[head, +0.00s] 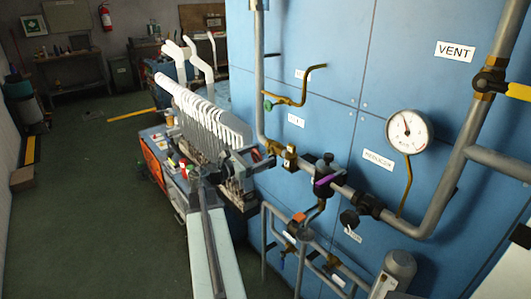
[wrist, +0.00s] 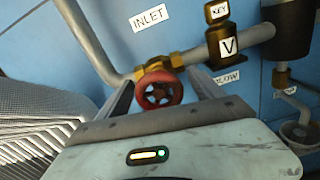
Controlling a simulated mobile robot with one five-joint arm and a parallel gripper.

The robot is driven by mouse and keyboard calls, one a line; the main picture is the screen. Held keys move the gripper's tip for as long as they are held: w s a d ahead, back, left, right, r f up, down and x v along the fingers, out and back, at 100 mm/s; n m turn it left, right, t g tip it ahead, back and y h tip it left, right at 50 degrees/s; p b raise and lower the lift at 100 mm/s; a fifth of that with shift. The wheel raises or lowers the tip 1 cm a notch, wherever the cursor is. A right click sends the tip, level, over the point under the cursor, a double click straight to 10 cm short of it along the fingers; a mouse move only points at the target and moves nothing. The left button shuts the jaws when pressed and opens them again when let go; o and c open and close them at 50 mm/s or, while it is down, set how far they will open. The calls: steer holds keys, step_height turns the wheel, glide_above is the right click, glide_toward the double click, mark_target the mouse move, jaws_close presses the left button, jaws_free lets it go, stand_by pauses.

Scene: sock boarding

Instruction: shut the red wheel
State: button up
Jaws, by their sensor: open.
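The red wheel (wrist: 158,90) is a small round handwheel on a brass valve (wrist: 165,66) in the wrist view, under the INLET label. My gripper (wrist: 163,82) is open, with one finger on each side of the wheel and visible gaps between. In the head view my gripper (head: 270,156) reaches the pipe at the brass valve (head: 290,155). Whether the valve is open or shut cannot be told.
In the head view, a gauge (head: 408,131) and a black-topped body (head: 325,178) sit along the pipe to the right. The sock boarding machine (head: 205,125) stands close left. Blue panels back the pipes.

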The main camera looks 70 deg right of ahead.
mark_target(255, 157)
steer(key=shift+x, duration=0.95)
steer(key=c, duration=1.4)
steer(key=shift+f+m, duration=0.1)
steer(key=shift+m, duration=0.5)
steer(key=o, duration=1.4)
steer(key=shift+a, duration=0.1)
steer(key=v, duration=0.8)
